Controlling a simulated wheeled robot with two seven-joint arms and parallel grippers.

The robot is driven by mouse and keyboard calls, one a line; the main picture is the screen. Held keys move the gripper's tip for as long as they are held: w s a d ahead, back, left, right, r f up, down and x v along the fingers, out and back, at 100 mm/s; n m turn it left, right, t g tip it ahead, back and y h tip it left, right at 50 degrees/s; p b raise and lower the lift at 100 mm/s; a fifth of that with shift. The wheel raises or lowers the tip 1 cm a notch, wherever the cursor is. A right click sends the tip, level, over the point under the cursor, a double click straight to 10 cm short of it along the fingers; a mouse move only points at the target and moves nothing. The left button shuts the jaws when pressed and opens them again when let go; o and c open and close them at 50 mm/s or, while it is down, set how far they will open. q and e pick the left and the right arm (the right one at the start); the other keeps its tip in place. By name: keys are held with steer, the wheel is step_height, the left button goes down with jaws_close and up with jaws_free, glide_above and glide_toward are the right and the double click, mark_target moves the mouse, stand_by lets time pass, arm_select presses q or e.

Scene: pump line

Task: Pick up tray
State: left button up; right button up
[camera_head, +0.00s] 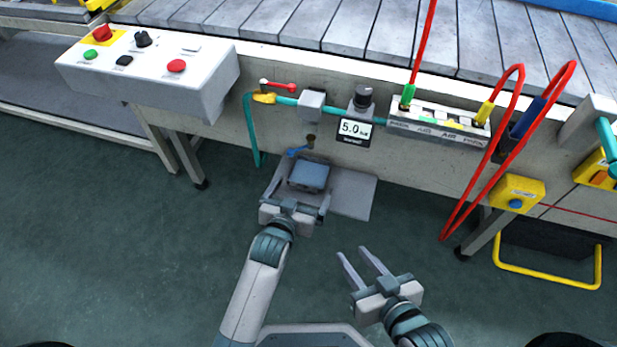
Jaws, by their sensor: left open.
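A small blue-grey box-like thing (309,174), which may be the tray, sits on a flat grey plate (350,194) below the pressure display. My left gripper (303,188) is open at the near side of the box. Its fingers are spread to either side of the box's near part; I cannot tell whether they touch it. My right gripper (353,252) is open and empty over the floor, to the right of and nearer than the plate.
A valve with a red lever (278,86) and teal pipe is on the frame above the box. A white control panel (150,70) juts out at left. Red hoses (480,180) hang at right, near a yellow button box (517,191). The floor between is clear.

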mark_target(309, 176)
arm_select(q)
steer(key=shift+x, duration=1.35)
arm_select(e)
steer(key=shift+w+a+r+t, duration=0.2)
steer(key=shift+w+r+t, duration=0.15)
steer(key=shift+r, duration=0.2)
steer(key=shift+w+a+r+t, duration=0.2)
steer(key=shift+w+r+t, duration=0.05)
steer(key=shift+r+t, duration=0.25)
arm_select(q)
steer(key=c, duration=1.2)
